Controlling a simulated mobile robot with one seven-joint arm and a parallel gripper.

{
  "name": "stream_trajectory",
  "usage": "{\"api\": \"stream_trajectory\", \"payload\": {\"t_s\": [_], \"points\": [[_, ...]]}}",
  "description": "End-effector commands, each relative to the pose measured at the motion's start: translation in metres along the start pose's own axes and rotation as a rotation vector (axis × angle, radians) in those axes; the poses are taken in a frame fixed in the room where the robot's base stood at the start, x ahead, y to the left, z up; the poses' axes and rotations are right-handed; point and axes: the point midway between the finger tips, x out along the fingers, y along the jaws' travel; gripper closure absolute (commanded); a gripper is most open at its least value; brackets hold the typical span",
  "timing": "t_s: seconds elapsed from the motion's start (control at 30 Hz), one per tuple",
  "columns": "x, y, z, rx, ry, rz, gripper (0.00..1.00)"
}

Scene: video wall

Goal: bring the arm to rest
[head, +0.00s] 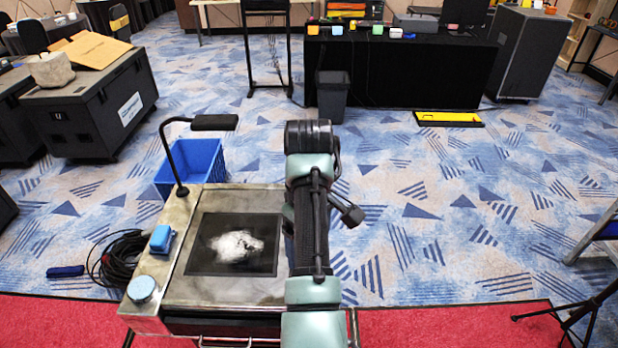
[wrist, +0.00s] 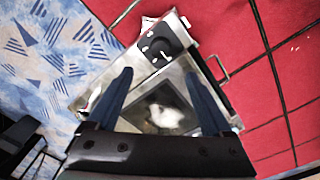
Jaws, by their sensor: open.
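My gripper (wrist: 158,74) shows in the wrist view with its two dark fingers spread wide and nothing between them. Beyond the fingers lies a metal-topped cart with a white crumpled thing (wrist: 168,114) on its dark panel, some distance below. In the head view my arm rises from the bottom middle, along the right side of the cart (head: 200,290). The white thing (head: 237,246) lies on the dark square panel (head: 205,268). My fingers cannot be made out in the head view.
A desk lamp (head: 214,122), a blue sponge-like item (head: 162,239) and a light-blue round item (head: 142,289) are on the cart. A blue crate (head: 192,168) stands behind it. A black bin (head: 333,97) and black-draped table (head: 420,72) are farther back.

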Motion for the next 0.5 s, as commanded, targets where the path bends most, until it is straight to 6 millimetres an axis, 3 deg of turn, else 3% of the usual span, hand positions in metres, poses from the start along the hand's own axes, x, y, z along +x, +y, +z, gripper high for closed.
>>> {"api": "stream_trajectory", "payload": {"t_s": [0.13,0.27,0.37,0.5], "points": [[0.0,0.0,0.0,0.001,0.002,0.002,0.16],[-0.013,0.016,-0.019,0.049,0.125,0.116,0.16],[-0.042,0.036,-0.042,0.124,0.315,0.271,0.16],[-0.116,0.057,-0.065,0.244,0.658,0.494,0.16]]}}
